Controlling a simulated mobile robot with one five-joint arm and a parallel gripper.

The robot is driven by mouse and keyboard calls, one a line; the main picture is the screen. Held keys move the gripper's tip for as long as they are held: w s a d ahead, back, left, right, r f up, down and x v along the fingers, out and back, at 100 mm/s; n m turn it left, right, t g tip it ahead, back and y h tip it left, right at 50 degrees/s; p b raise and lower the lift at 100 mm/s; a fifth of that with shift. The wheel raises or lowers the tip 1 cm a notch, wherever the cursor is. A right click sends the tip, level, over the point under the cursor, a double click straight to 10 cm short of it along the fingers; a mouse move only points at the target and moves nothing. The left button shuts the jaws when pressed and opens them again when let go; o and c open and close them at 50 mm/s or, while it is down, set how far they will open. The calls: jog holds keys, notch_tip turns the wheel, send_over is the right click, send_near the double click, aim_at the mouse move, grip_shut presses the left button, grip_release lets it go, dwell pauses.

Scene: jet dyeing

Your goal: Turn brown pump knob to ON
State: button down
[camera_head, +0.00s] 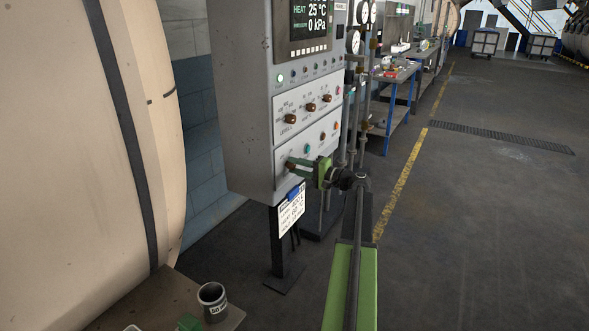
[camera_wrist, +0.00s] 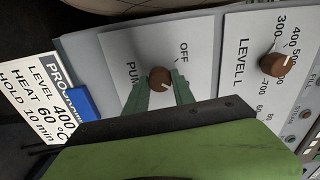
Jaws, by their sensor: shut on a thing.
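The brown pump knob (camera_wrist: 159,78) sits on a white panel (camera_wrist: 122,52) in the wrist view, with the letters PUM and the word OFF beside it. A small pale pointer mark shows on the knob, but I cannot tell for certain which label it points at. My gripper (camera_wrist: 160,88) has one green finger on each side of the knob and is shut on it. In the camera_head view my gripper (camera_head: 291,165) reaches the lower left of the grey control cabinet (camera_head: 243,100). The ON label is not readable.
A brown level knob (camera_wrist: 273,64) sits on the neighbouring panel. A programme card (camera_wrist: 38,100) with a blue clip hangs below the cabinet. A beige vessel (camera_head: 70,150) stands at the left, a cup (camera_head: 212,303) at the lower left. The floor at right is clear.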

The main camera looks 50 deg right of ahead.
jog(key=shift+d, duration=0.1)
jog(key=c, duration=1.1)
grip_release()
jog(key=shift+o, duration=0.2)
jog(key=v, duration=1.7)
jog(key=shift+s, duration=0.3)
jog(key=shift+f, duration=0.1)
